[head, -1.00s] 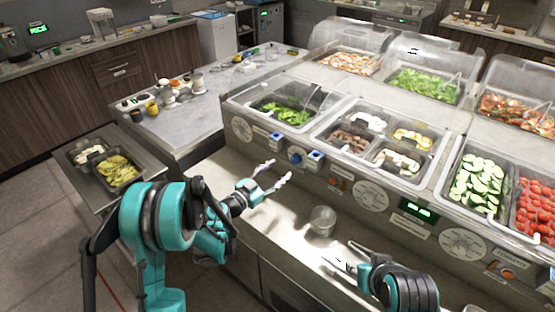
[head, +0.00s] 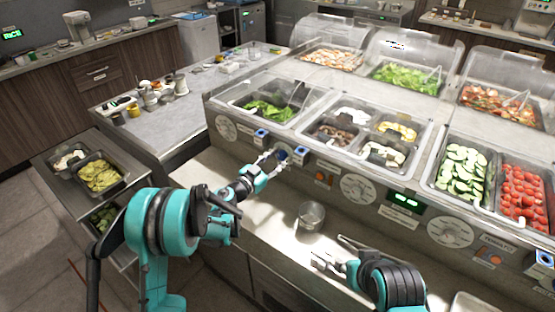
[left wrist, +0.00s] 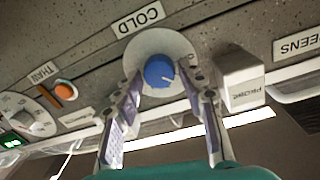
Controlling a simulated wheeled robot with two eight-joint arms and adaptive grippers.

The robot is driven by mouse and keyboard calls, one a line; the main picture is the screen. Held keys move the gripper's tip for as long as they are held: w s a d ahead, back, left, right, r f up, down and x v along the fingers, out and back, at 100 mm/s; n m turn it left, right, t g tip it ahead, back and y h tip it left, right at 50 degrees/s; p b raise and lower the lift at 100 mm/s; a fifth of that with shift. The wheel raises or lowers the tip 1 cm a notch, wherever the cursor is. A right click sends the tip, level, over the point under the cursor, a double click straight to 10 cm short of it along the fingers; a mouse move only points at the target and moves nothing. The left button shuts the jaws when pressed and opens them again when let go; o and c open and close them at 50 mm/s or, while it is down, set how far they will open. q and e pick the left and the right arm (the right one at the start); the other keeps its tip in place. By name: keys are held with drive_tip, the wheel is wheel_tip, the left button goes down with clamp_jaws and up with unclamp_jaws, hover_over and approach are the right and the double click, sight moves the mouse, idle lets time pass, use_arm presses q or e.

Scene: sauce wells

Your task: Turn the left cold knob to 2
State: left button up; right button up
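The blue cold knob (left wrist: 159,71) sits on a round pale plate beside the COLD label (left wrist: 138,20) in the left wrist view. Its white pointer line shows, but I cannot read the number it points to. In the head view the knob (head: 283,155) is on the counter's front panel, partly covered by my fingers. My left gripper (head: 272,158) is open in front of it; in the left wrist view its fingertips (left wrist: 163,82) are spread on either side of the knob, and contact is not clear. My right gripper (head: 329,250) looks open and empty over the counter ledge.
A metal cup (head: 311,215) stands on the ledge between my grippers. A dial (head: 359,188) and green display (head: 404,199) lie further right.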

use_arm(q)
drive_tip(key=c, duration=0.6)
drive_tip(key=shift+m, duration=0.3)
drive_tip(key=m+b, duration=0.1)
drive_tip(key=m, duration=0.3)
drive_tip(key=shift+s+d+m+y, duration=0.1)
drive_tip(key=shift+m+y, duration=0.2)
drive_tip(key=shift+m, duration=1.7)
drive_tip(key=o, duration=1.2)
drive_tip(key=shift+c, duration=0.2)
